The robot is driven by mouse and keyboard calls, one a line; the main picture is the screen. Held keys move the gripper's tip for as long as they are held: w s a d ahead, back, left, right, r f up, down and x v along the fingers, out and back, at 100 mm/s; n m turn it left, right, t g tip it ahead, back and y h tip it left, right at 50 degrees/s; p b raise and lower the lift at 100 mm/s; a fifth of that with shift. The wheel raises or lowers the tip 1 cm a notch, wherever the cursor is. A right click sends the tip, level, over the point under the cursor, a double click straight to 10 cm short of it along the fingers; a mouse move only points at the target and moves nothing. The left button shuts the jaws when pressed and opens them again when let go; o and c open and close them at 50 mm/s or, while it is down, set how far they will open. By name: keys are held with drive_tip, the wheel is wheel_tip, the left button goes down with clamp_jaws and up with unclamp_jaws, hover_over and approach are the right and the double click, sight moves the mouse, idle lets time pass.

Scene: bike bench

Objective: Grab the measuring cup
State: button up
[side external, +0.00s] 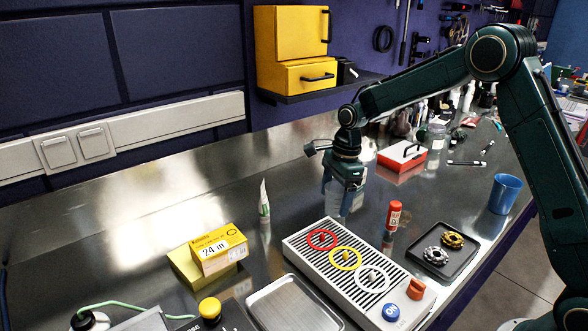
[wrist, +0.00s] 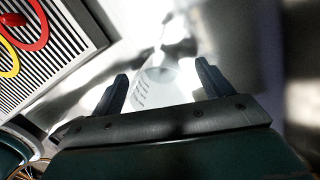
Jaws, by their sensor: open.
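The measuring cup (wrist: 155,88) is clear, with printed marks on its side. In the wrist view it shows between the two fingers of my gripper (wrist: 161,76), which are spread apart with a gap on each side. In the side view the clear cup (side external: 334,204) stands on the metal bench below my gripper (side external: 339,186), behind the slotted panel. The fingers point down at it and partly cover it. I cannot tell how far down its sides they reach.
The slotted panel (side external: 301,243) with coloured rings is close in front. A red-capped bottle (side external: 393,215), black tray (side external: 462,263) and blue cup (side external: 505,193) are to the right. A white tube (side external: 264,200) and yellow box (side external: 217,250) are left. A red-and-white case (side external: 402,156) stands behind.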

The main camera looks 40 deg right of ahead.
drive_tip(key=c, duration=1)
drive_tip(key=shift+r, duration=0.1)
drive_tip(key=shift+c, duration=0.2)
wheel_tip(320, 180, up, 10)
idle(0.6)
